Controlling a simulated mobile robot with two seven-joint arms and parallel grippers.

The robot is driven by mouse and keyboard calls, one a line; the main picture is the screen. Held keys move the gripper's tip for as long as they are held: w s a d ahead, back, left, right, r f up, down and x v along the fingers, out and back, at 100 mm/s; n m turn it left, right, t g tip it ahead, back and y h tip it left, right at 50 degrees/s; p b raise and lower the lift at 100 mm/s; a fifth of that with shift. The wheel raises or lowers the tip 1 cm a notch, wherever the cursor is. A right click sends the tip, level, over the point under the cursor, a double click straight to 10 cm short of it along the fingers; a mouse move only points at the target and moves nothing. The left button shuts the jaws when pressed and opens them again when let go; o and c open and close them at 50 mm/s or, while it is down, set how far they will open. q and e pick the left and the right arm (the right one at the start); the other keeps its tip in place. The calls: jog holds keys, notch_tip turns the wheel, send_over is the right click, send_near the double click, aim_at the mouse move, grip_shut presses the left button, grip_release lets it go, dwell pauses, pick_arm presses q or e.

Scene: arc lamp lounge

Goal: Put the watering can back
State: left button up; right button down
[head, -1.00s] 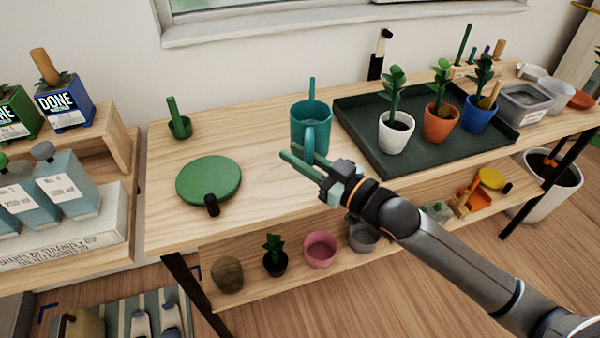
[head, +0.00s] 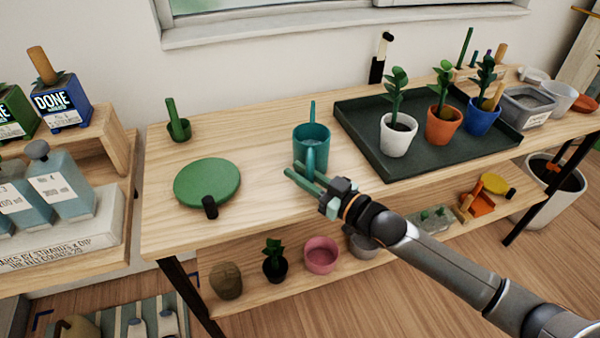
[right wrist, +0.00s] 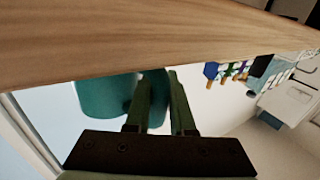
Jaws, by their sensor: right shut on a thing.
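The teal watering can (head: 312,137) is upright at the bench's middle, left of the dark green tray (head: 365,148). My right gripper (head: 308,178) is shut on its handle, which faces the front of the bench. In the right wrist view the can (right wrist: 103,98) shows beside my gripper's fingers (right wrist: 158,105), with the handle between them. The can is at or just above the wooden bench top (head: 262,150); I cannot tell whether it touches. My left gripper is out of view.
A green round disc (head: 207,184) with a black knob and a small green pot (head: 178,128) are to the left. Potted plants in white (head: 398,138), orange (head: 442,127) and blue stand on the tray. The bench top between disc and can is clear.

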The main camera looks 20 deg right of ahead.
jog(key=c, duration=0.8)
grip_release()
jog(key=shift+f, duration=0.15)
jog(key=shift+o, duration=0.2)
jog(key=shift+r, duration=0.2)
jog(key=p+v, duration=0.1)
jog(key=v, duration=1.1)
jog(key=s+a+f+m+g+h, duration=0.1)
jog(key=s+a+f+g+h, duration=0.2)
jog(key=s+f, duration=0.3)
jog(key=s+a+f+m+g+h, duration=0.2)
jog(key=s+a+f, duration=0.3)
jog(key=f, duration=1)
jog(key=s+g+h, duration=0.1)
jog(key=s, duration=0.1)
jog(key=shift+s+a+f+m, duration=0.2)
jog(key=shift+s+m, duration=0.1)
